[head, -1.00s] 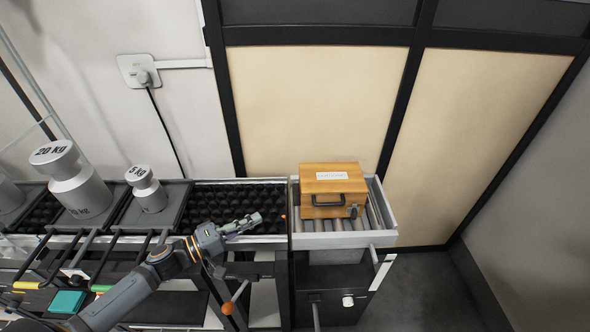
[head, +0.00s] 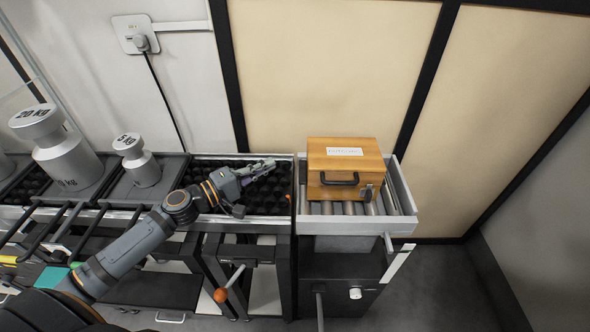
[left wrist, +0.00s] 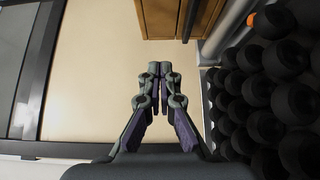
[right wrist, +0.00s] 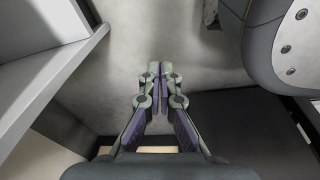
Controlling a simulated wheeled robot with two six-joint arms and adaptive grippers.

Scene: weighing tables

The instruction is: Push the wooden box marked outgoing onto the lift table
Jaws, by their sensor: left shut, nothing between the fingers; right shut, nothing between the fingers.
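The wooden box (head: 330,162), with a white label and a black handle, sits upright on the grey rollers of the lift table (head: 404,195), towards its back. The label's writing is too small to read surely. My left gripper (head: 270,168) is shut and empty above the black studded conveyor, left of the box and apart from it. In the left wrist view the shut fingers (left wrist: 160,68) point towards the wall, and the box's edge (left wrist: 175,18) shows at the top. My right gripper (right wrist: 160,68) is shut and empty in its wrist view, away from the box; it is outside the head view.
The black studded conveyor (head: 258,200) runs left from the lift table. A 5 kg weight (head: 143,170) and a 20 kg weight (head: 66,163) stand on platforms at left. An orange-knobbed lever (head: 221,295) sticks out below. A panelled wall (head: 330,70) stands behind.

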